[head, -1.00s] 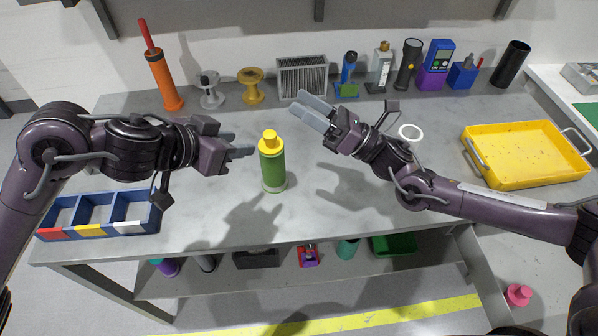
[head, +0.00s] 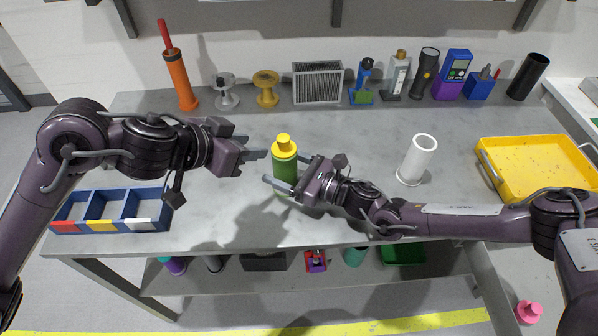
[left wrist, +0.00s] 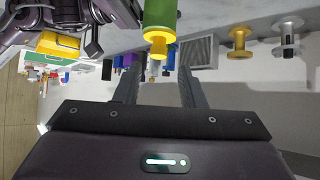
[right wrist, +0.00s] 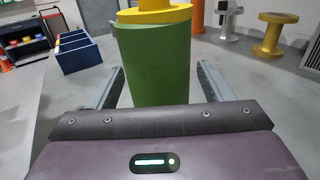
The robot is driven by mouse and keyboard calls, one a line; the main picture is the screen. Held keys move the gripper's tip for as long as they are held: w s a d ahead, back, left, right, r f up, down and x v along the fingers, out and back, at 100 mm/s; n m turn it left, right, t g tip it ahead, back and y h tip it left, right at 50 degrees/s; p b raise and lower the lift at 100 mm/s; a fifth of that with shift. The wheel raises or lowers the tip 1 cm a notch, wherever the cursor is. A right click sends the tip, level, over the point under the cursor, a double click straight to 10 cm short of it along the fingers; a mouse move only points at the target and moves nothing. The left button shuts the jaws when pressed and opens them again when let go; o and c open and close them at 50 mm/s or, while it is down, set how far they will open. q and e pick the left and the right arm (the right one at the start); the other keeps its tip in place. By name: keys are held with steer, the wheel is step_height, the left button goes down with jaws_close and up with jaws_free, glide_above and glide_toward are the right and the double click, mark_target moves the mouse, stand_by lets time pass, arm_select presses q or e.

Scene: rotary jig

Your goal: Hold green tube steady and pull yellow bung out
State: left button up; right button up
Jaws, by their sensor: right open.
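The green tube (head: 285,174) stands upright on the grey bench with the yellow bung (head: 283,145) in its top. My right gripper (head: 283,171) is open, with its fingers on either side of the tube's body. In the right wrist view the green tube (right wrist: 152,65) stands between the spread fingers, with the yellow bung (right wrist: 155,12) above. My left gripper (head: 256,148) is open and empty, just left of the bung. In the left wrist view the yellow bung (left wrist: 158,44) shows beyond the parted fingers. The tube's base is partly hidden by my right gripper.
A white hollow cylinder (head: 418,160) stands to the right, near a yellow tray (head: 545,165). A blue divided bin (head: 112,208) lies at the left front. Spools, a grey vented box (head: 317,84) and several tools line the back. The bench between is clear.

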steer(key=shift+w+a, duration=0.3)
steer(key=shift+a, duration=0.2)
